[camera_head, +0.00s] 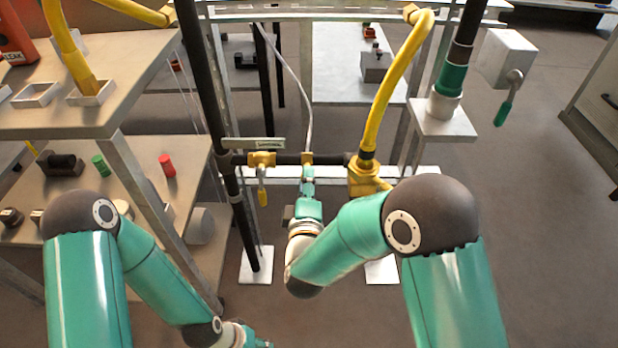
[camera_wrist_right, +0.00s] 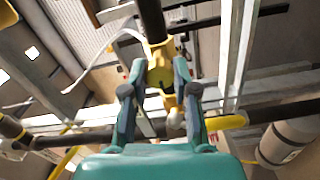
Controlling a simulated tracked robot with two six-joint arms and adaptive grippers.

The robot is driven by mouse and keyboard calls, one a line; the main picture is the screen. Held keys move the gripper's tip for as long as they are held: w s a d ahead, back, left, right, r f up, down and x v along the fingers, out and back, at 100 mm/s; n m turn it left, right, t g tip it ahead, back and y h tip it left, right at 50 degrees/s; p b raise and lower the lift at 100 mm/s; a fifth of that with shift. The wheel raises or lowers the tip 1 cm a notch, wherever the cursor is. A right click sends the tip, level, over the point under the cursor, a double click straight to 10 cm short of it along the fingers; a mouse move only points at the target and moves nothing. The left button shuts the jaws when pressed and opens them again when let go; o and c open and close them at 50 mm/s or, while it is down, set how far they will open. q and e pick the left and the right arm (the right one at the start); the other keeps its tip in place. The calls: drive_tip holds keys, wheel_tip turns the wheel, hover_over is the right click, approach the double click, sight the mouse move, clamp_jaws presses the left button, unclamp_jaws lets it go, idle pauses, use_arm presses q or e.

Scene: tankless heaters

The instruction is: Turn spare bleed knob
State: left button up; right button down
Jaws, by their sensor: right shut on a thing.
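A small yellow brass fitting (camera_head: 307,158) sits on the dark horizontal pipe; I take it to be the spare bleed knob. My right gripper (camera_head: 308,173) reaches it from the front, fingers on either side. In the right wrist view, the teal fingers (camera_wrist_right: 158,68) are shut on the yellow knob (camera_wrist_right: 160,77), one on each side. The fingers hide part of the knob, so its turn angle cannot be told. My left gripper (camera_head: 263,343) barely shows at the bottom edge of the head view, mostly cut off.
A yellow valve with a hanging handle (camera_head: 262,160) is to the left on the same pipe. A thick yellow hose (camera_head: 398,75) rises close on the right. A dark slanted post (camera_head: 213,110) and shelves with loose parts (camera_head: 110,70) stand left. Open floor lies right.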

drive_tip(key=shift+a+f+n, duration=0.15)
drive_tip(key=shift+f+n, duration=0.05)
drive_tip(key=shift+n, duration=0.9)
drive_tip(key=shift+s, duration=0.1)
drive_tip(key=c, duration=1)
unclamp_jaws()
drive_tip(key=shift+o, duration=0.5)
drive_tip(key=shift+r, duration=0.1)
drive_tip(key=s, duration=0.7)
drive_tip(key=shift+s, duration=0.2)
